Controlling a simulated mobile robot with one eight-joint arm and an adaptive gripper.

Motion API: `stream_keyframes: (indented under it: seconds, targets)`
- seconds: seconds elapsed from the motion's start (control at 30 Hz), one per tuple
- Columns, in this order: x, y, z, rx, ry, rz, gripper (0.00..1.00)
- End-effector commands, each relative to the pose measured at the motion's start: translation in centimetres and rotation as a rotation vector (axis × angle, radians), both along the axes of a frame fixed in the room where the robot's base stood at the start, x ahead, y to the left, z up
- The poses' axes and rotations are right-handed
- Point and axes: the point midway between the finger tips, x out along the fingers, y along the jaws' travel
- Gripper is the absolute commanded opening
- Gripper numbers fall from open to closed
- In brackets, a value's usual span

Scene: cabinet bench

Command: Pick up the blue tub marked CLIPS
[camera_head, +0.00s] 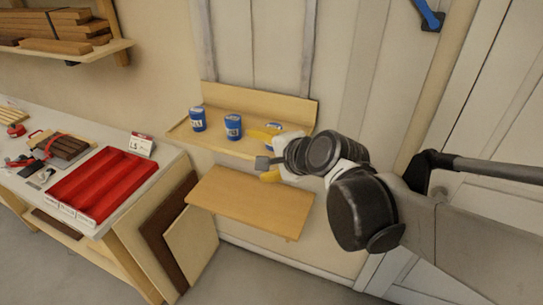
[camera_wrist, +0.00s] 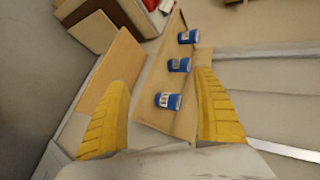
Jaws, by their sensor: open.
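Three blue tubs with pale labels stand in a row on the upper wooden shelf. In the head view they are a left tub (camera_head: 197,119), a middle tub (camera_head: 233,127) and a right tub (camera_head: 275,127), partly hidden by my gripper. The label print is too small to read, so I cannot tell which is marked CLIPS. My gripper (camera_head: 264,154) is open and empty in front of the shelf's right end. The wrist view shows a far tub (camera_wrist: 188,36), a middle tub (camera_wrist: 179,65) and a near tub (camera_wrist: 168,101) between the spread yellow fingers (camera_wrist: 162,80).
The upper shelf (camera_head: 210,142) has a raised back board. A lower bare wooden shelf (camera_head: 250,205) sits below it. A workbench at left holds a red divided tray (camera_head: 100,185), a small sign (camera_head: 140,145) and tools. A wall shelf (camera_head: 75,52) carries timber.

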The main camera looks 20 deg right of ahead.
Motion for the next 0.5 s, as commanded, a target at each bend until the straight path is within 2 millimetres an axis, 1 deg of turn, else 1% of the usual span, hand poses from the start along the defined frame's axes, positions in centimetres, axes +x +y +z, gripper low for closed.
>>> stream_keyframes:
  seconds: [0.03, 0.07, 0.1, 0.17, 0.2, 0.3, 0.4, 0.5]
  targets:
    - [2.4, -1.5, -3.2, 0.214, -0.026, -0.139, 0.78]
    - [3.6, -2.4, -3.9, 0.352, -0.042, -0.218, 0.78]
    - [5.0, -3.7, -4.7, 0.530, -0.061, -0.315, 0.78]
    - [6.7, -5.7, -5.8, 0.780, -0.090, -0.440, 0.78]
    - [7.6, -7.1, -6.5, 0.930, -0.107, -0.511, 0.78]
    - [9.0, -9.9, -7.9, 1.229, -0.138, -0.632, 0.78]
    - [9.7, -11.7, -8.5, 1.408, -0.158, -0.697, 0.78]
    - [10.6, -12.3, -8.7, 1.481, -0.162, -0.718, 0.78]
